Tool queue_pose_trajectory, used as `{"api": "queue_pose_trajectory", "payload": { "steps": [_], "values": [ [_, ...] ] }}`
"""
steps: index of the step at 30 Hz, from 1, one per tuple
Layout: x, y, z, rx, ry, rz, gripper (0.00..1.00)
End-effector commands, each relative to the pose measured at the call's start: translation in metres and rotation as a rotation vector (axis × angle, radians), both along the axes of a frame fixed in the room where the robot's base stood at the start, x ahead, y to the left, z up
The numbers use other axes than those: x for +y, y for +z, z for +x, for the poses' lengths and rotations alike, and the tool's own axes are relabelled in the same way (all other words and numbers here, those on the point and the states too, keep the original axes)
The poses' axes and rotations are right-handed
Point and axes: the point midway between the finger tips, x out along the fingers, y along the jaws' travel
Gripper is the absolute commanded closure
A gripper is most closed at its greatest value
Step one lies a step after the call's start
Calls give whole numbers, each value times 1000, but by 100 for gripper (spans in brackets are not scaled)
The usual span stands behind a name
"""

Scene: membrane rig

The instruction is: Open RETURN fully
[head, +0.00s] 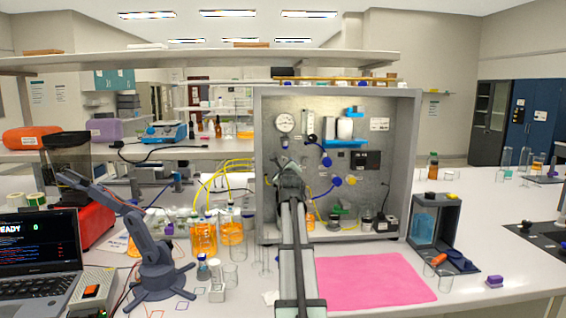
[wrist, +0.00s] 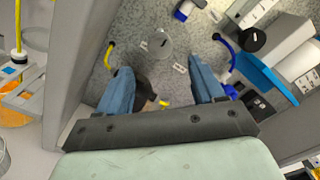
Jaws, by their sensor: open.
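The grey panel box (head: 412,150) stands upright on the bench, with a gauge, blue fittings and small labels on its face. I cannot read which label says RETURN. My gripper (head: 288,168) is in front of the panel's left part and hides what is behind it. In the wrist view my gripper (wrist: 162,88) is open, its two blue fingers apart and pointing at the panel. A dark fitting with a yellow end (wrist: 142,92) shows beside the left finger; I cannot tell whether they touch. A round clear-grey disc (wrist: 160,43) lies beyond the fingertips, beside small white labels.
A blue-handled fitting (head: 326,160) and another blue fitting (head: 336,181) are on the panel right of my gripper. A black knob (wrist: 252,40) and a blue shelf (wrist: 266,76) are at right in the wrist view. Orange bottles (head: 203,240) stand left; a pink mat (head: 372,283) lies in front.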

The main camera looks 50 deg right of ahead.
Motion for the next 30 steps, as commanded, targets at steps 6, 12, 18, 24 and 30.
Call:
{"api": "queue_pose_trajectory", "payload": {
  "steps": [6, 12, 18, 24, 30],
  "values": [
    [-25, 1, 25, -1, 1, 0, 32],
    [-50, 1, 50, -1, 1, -1, 32],
    [-73, 1, 74, -2, 2, -1, 32],
    [-85, 1, 86, -2, 2, -1, 32],
    [-86, 0, 88, -2, 2, -1, 32]
  ]
}}
